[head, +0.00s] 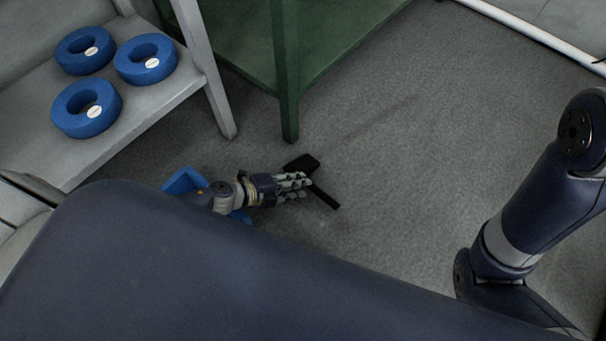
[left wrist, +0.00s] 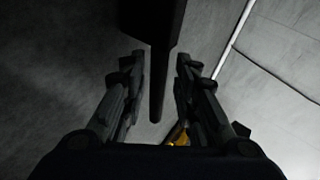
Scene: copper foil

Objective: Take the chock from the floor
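The black chock (head: 303,163) lies on the grey floor, with a thin dark handle (head: 325,198) pointing to the lower right. My left gripper (head: 305,185) is right at it, its fingers reaching toward the handle. In the left wrist view the dark handle (left wrist: 159,85) lies between the two spread fingers of my left gripper (left wrist: 160,57), with a gap on both sides. The wide part of the chock (left wrist: 150,22) is at the top of that view. The fingers partly hide the chock in the head view. My right gripper is out of view; only my right arm shows.
A blue object (head: 184,181) stands on the floor beside my left wrist, partly hidden. A green table's leg (head: 288,100) is just behind the chock. A grey shelf (head: 150,110) with blue rings (head: 87,107) stands at left. Floor to the right is clear.

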